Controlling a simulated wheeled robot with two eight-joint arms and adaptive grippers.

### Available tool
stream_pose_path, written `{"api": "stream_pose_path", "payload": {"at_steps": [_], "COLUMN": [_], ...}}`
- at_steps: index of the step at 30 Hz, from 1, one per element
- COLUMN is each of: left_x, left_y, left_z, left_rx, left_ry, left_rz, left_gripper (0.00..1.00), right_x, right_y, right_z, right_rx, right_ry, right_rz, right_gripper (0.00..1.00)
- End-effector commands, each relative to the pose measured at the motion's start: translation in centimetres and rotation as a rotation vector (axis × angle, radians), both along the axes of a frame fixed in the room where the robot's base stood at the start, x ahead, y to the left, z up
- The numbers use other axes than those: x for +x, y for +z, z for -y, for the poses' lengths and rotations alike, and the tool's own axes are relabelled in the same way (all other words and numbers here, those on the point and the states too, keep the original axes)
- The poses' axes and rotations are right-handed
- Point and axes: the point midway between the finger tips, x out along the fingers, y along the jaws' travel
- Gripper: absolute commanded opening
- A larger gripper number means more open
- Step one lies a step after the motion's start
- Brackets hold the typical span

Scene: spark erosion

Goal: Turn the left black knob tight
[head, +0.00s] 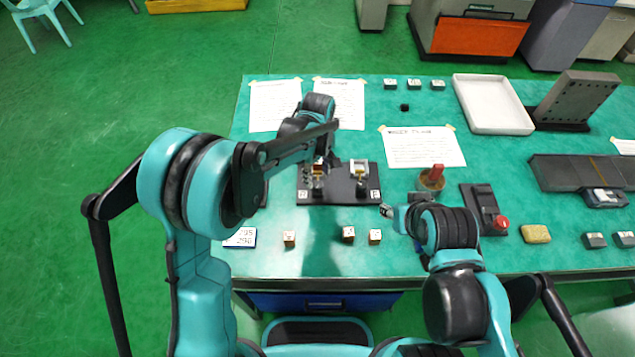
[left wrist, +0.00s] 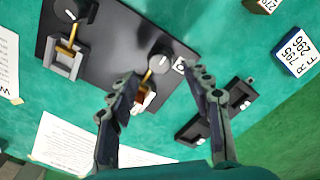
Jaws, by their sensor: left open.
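A black plate (head: 340,196) on the green bench carries two black knobs, each with a brass stem and a light metal block. The left black knob (head: 318,185) stands at the plate's left part; in the left wrist view it is the right-hand one (left wrist: 158,64). The right black knob (head: 361,189) shows at upper left in the left wrist view (left wrist: 84,11). My left gripper (left wrist: 163,76) is open, its fingertips on either side of the left knob's area; contact cannot be told. My right gripper (head: 388,211) is right of the plate, its jaws too small to judge.
A wooden-based red piece (head: 432,179) stands right of the plate. Taped paper sheets (head: 275,105), a white tray (head: 492,104) and a dark angled plate (head: 577,97) are behind.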

Motion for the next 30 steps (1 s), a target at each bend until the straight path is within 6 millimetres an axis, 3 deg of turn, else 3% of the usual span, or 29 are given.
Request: {"api": "stream_pose_path", "payload": {"at_steps": [3,7,18,20,24,30], "left_x": [0.0,0.0,0.0,0.0,0.0,0.0], "left_y": [-2.3,-3.8,-4.5,-4.5,-4.5,-4.5], "left_z": [0.0,0.0,0.0,0.0,0.0,0.0], "left_rx": [-0.001,-0.001,0.000,0.000,0.000,0.000], "left_ry": [0.000,-0.001,-0.001,-0.001,-0.001,-0.004], "left_rz": [0.001,0.001,0.001,0.001,0.001,0.001], "left_gripper": [0.50,0.50,0.50,0.39,0.02,0.00], "right_x": [0.0,0.0,0.0,0.0,0.0,0.0], "right_y": [-0.9,-1.3,-1.4,-1.4,-1.4,-1.4], "right_z": [0.0,0.0,0.0,0.0,0.0,0.0], "right_rx": [0.000,0.000,0.000,0.000,0.000,0.000], "right_ry": [0.000,0.000,0.000,0.000,0.000,0.000], "right_rz": [0.000,0.000,0.000,0.000,0.000,0.000], "right_gripper": [0.40,0.40,0.40,0.40,0.40,0.40]}}
